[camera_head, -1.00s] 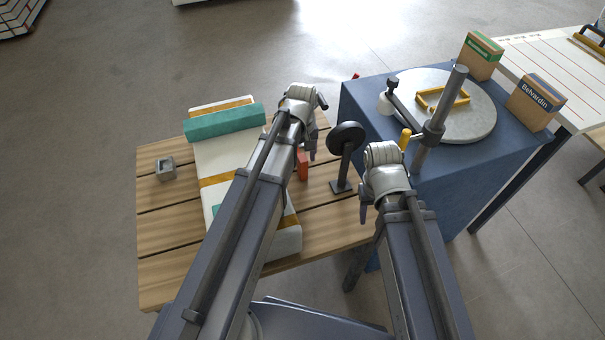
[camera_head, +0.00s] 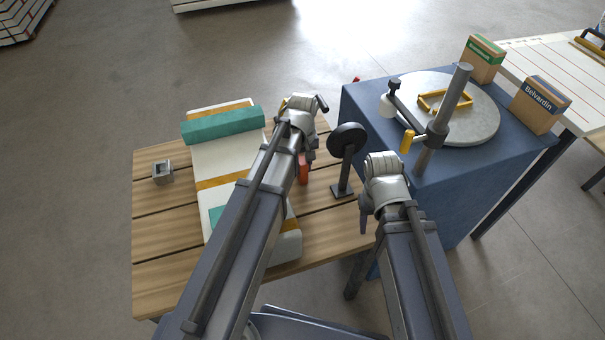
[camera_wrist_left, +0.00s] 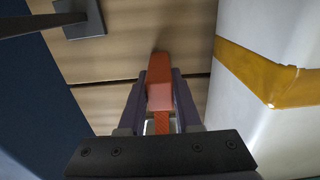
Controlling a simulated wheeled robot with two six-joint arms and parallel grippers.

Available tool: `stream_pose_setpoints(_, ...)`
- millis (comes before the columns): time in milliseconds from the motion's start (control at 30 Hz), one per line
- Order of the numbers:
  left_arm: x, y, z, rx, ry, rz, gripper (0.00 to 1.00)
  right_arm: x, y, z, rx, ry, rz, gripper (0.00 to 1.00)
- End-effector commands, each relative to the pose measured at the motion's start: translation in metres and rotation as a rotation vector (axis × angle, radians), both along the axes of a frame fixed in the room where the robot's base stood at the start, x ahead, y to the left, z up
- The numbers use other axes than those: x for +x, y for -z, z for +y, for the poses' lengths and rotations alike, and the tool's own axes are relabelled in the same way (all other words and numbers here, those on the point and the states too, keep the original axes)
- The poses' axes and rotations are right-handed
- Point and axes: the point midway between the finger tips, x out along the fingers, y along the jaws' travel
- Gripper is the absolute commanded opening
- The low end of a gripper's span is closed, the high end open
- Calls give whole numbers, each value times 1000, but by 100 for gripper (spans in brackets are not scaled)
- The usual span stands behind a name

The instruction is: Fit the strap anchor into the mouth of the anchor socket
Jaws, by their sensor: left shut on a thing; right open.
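The strap anchor appears to be the orange-red piece (camera_wrist_left: 160,95) between the jaws of my left gripper (camera_wrist_left: 160,85) in the left wrist view. My left gripper is shut on it, above the slatted wooden table. In the head view a red part (camera_head: 303,168) shows just below the left wrist, beside the padded white block; my arm hides much of it. The anchor socket appears to be the small grey block (camera_head: 163,172) with a square opening on top, at the table's left side, well apart from the gripper. My right gripper (camera_head: 364,215) is open and empty at the table's right edge.
A white block with yellow bands (camera_head: 222,165) and a teal bar (camera_head: 222,124) lies on the wooden table (camera_head: 165,245). A black disc on a stand (camera_head: 346,140) stands between my grippers. A blue table (camera_head: 450,195) at right bears a round plate, a post and two boxes.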

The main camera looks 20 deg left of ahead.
Motion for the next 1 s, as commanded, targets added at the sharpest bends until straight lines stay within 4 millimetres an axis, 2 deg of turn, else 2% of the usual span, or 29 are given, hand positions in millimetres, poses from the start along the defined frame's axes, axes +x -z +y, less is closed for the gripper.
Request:
stream_pose_setpoints(33,0,0,0,0,0,0,7,0,0,0,0,0,0,50)
stream_pose_setpoints(100,0,0,0,0,0,0,0,0,0,0,0,0,0,50)
stream_pose_setpoints(733,0,-1,0,0,0,0,0,0,-1,0,0,0,0,50)
stream_pose_setpoints(1000,0,-19,0,0,0,0,0,0,-19,0,0,0,0,50)
